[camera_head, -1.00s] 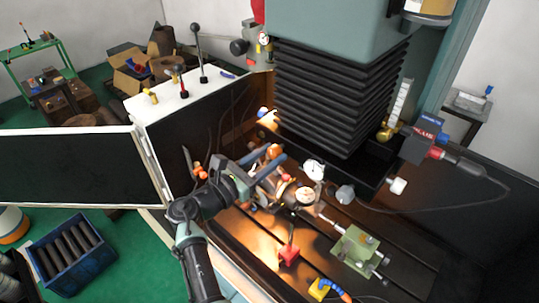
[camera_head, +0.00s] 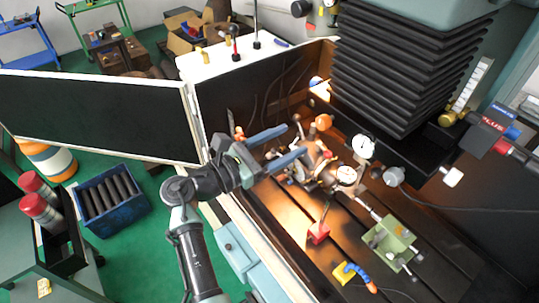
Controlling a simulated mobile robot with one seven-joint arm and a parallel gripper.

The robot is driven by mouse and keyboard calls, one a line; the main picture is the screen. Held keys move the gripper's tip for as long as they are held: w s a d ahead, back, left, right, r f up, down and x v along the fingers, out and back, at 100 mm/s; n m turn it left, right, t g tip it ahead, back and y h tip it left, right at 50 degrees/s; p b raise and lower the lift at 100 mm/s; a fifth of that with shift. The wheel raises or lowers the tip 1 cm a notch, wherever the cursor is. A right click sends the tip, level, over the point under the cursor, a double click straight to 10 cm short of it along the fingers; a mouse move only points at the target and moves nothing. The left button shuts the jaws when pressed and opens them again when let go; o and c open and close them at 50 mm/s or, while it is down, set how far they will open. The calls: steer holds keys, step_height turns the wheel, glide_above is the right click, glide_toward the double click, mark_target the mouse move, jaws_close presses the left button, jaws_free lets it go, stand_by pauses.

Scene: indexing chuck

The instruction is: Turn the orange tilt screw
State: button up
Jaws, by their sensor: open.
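An orange round knob (camera_head: 323,122), which looks like the tilt screw's head, stands at the upper back of the indexing chuck (camera_head: 316,162) on the machine table. My gripper (camera_head: 294,143) reaches in from the left, with its two blue fingers spread apart and nothing between them. The fingertips are to the left of the orange knob, with a visible gap in the picture. Depth between them is hard to judge. The chuck's left side is partly hidden behind my gripper.
Two dial gauges (camera_head: 362,146) stand right of the chuck. The black bellows (camera_head: 400,75) hang above. An open door panel (camera_head: 100,115) is left.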

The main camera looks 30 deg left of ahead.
steer(key=b+v, duration=0.1)
steer(key=v, duration=0.3)
steer(key=shift+s, duration=0.15)
stand_by(0.4)
steer(key=w+d+r+m+t+y+b, duration=0.2)
steer(key=w+d+r+m+y+b, duration=0.5)
steer(key=d+r+m, duration=0.7)
steer(key=s+d+r+m+t+b, duration=0.3)
steer(key=s+d+r+m+t, duration=0.1)
steer(key=s+r+m, duration=0.3)
steer(key=s+d+r+m+t+b, duration=0.2)
steer(key=s+d+r+m+t, duration=0.2)
steer(key=s+d+r+m, duration=0.2)
step_height(320, 180, up, 4)
steer(key=s+m, duration=0.2)
steer(key=m, duration=0.1)
steer(key=shift+s+m+t+b, duration=0.3)
steer(key=shift+s+t+b, duration=0.05)
steer(key=shift+t+b, duration=0.05)
